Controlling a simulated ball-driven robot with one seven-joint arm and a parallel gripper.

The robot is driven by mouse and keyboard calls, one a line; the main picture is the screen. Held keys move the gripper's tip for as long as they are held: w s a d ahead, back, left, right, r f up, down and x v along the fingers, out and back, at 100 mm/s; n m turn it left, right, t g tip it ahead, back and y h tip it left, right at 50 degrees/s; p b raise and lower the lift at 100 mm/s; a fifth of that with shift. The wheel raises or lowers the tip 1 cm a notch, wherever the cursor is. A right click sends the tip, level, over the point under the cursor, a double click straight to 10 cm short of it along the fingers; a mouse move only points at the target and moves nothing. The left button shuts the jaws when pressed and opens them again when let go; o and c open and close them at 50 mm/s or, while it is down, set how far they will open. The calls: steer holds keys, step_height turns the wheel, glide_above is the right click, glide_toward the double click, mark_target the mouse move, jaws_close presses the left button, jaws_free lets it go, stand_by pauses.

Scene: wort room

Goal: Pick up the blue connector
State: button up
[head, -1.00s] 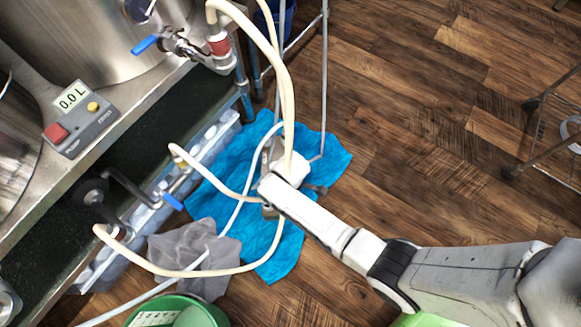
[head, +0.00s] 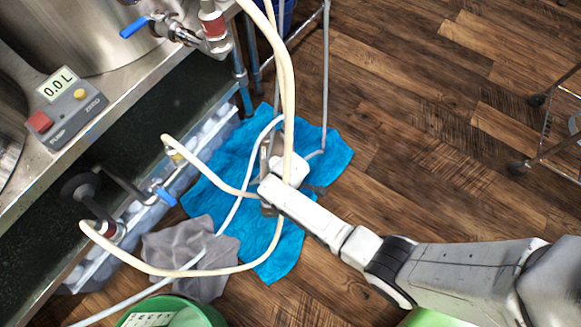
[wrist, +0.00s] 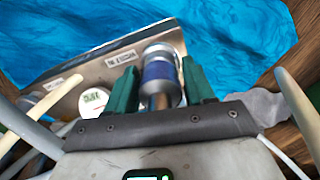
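The blue connector (wrist: 160,75) is a short metal cylinder with a blue band, in the middle of the wrist view. My gripper (wrist: 160,80) has two green fingers, one on each side of it. The fingers are spread apart, and I cannot tell whether they touch the connector. In the head view my gripper (head: 272,190) is low over the blue cloth (head: 325,160), and the connector cannot be made out there.
Pale hoses (head: 287,90) loop around my gripper from the bench valves. A labelled metal plate (wrist: 95,75) lies beside the connector. A grey cloth (head: 190,255) and green bucket (head: 205,310) are at lower left. A thin metal stand (head: 325,80) is behind.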

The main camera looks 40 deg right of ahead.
steer(key=c, duration=0.8)
steer(key=shift+r+p, duration=0.5)
steer(key=shift+r, duration=0.25)
steer(key=s+a+r+p, duration=0.9)
steer(key=s+r, duration=0.1)
steer(key=r, duration=0.1)
steer(key=shift+s+a+r+p, duration=0.15)
steer(key=shift+s+r+p, duration=0.1)
steer(key=shift+p, duration=0.15)
steer(key=shift+r, duration=0.1)
steer(key=shift+r+p, duration=2.15)
steer(key=shift+p, duration=0.45)
